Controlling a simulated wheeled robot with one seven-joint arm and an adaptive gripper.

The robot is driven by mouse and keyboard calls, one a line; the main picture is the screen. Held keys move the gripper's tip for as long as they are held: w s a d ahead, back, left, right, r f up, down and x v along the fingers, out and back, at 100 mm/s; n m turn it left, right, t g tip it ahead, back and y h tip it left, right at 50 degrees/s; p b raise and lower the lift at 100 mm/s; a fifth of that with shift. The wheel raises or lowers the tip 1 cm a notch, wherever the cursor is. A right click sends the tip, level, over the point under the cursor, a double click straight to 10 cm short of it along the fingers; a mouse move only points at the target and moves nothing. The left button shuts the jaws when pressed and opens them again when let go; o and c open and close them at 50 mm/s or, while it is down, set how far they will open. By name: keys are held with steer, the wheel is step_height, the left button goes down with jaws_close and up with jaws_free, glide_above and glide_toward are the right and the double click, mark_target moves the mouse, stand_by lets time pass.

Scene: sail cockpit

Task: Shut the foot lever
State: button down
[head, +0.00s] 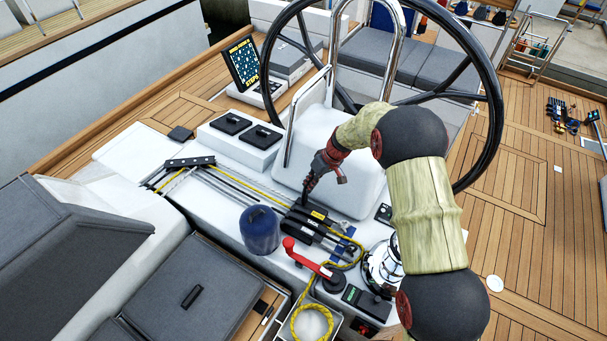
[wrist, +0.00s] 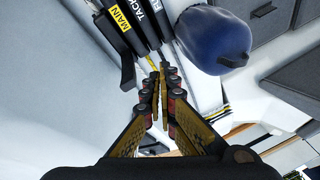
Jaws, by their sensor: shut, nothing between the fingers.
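A bank of black rope clutch levers (head: 312,228) sits on the white cockpit console in the head view. In the wrist view, one lever has a yellow MAIN label (wrist: 121,17) and the lever beside it reads TACK (wrist: 143,14). A third label is cut off, and I cannot make out which lever is the foot lever. A black part (wrist: 127,70) stands out to the left of the MAIN lever. My gripper (head: 309,190) is shut and empty, just above and behind the clutch bank. Its fingertips (wrist: 163,76) point toward the levers; contact cannot be told.
A blue drum-shaped cover (head: 260,230) stands left of the clutches, and a red-handled lever (head: 308,260) in front. A chrome winch (head: 383,263) is to the right. The steering wheel (head: 497,110) and white pedestal (head: 335,165) rise behind.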

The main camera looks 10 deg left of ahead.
steer(key=w+a+r+n+t, duration=0.1)
steer(key=w+n, duration=0.1)
steer(key=w, duration=0.2)
steer(key=w+a+r+n+t+y, duration=0.1)
steer(key=w+r+n, duration=0.1)
steer(key=w+n, duration=0.1)
steer(key=shift+w+a+r, duration=0.3)
steer(key=shift+w+a, duration=0.1)
steer(key=shift+w, duration=0.05)
step_height(320, 180, down, 9)
steer(key=p, duration=0.2)
steer(key=shift+w+a+f, duration=0.2)
steer(key=shift+a, duration=0.25)
steer(key=shift+d+b, duration=0.15)
steer(key=shift+b, duration=0.15)
